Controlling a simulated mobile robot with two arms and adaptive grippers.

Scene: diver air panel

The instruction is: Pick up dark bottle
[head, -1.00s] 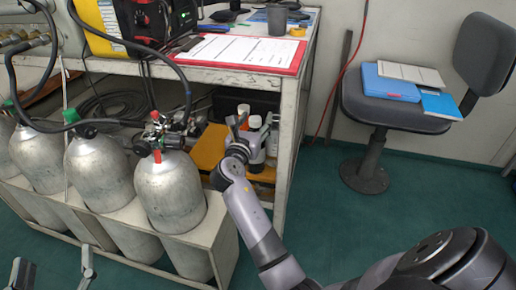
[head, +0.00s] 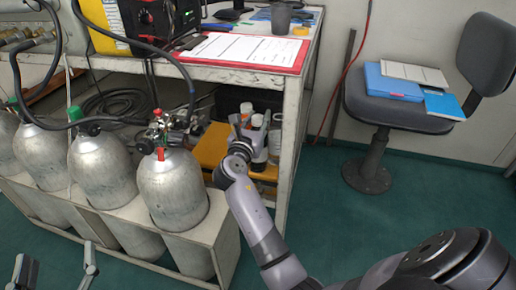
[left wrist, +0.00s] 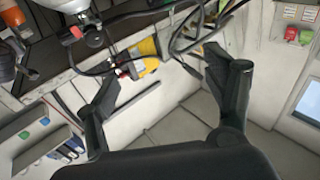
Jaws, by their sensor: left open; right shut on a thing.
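My right gripper (head: 255,135) reaches under the bench, among small bottles beside a yellow tray (head: 213,146). It is shut on what looks like a bottle, mostly hidden by the gripper and wrist; I cannot tell its colour. Two light-topped bottles (head: 257,120) show right at the gripper. My left gripper (head: 55,272) is at the bottom left of the head view, in front of the cylinder rack. In the left wrist view the left gripper (left wrist: 162,68) is open with nothing between its fingers.
Several grey gas cylinders (head: 172,190) stand in a pale rack (head: 222,245) left of my right arm. The bench leg (head: 288,150) is close right of the gripper, and the benchtop is above it. A chair (head: 400,110) stands at right. Green floor between is clear.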

